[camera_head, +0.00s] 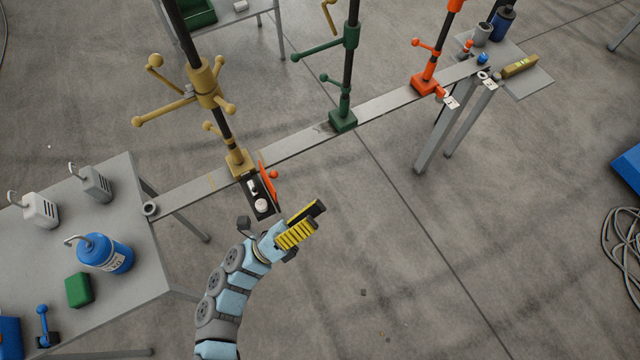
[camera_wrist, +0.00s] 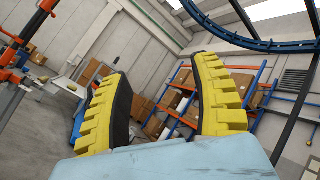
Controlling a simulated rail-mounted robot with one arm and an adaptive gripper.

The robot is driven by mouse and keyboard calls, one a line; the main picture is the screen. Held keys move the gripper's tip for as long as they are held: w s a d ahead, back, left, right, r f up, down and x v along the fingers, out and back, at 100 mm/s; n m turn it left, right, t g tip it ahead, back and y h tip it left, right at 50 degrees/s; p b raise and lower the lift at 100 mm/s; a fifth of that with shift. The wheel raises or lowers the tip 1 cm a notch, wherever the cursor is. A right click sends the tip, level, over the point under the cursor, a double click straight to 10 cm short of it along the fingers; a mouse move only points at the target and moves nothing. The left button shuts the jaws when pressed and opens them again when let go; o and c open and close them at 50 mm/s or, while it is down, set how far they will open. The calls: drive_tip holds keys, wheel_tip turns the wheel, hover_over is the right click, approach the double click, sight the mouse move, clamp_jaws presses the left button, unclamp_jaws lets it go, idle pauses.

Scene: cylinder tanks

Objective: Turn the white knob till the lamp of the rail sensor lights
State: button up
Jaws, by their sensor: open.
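A small pale round knob (camera_head: 261,205), which looks like the white knob, sits on a black box (camera_head: 264,214) at the rail's edge, beside the base of the tan post. A small white part (camera_head: 252,187) shows on the same box; I cannot tell whether it belongs to the rail sensor. No lit lamp can be made out. My gripper (camera_head: 308,222) is open and empty, to the right of the knob and apart from it. In the wrist view my gripper's yellow ribbed fingers (camera_wrist: 165,95) stand apart with nothing between them, facing the far wall; the knob is not in that view.
The long grey rail (camera_head: 290,147) carries tan (camera_head: 207,90), green (camera_head: 342,119) and orange (camera_head: 425,84) posts with handles. An orange upright plate (camera_head: 267,183) stands close by the box. A table (camera_head: 136,255) with bottles is at left.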

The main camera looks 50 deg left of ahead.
drive_tip(key=shift+w+d+r+h, duration=0.4)
drive_tip(key=shift+d+r+h, duration=0.1)
drive_tip(key=shift+d+r, duration=0.25)
drive_tip(key=shift+a, duration=0.1)
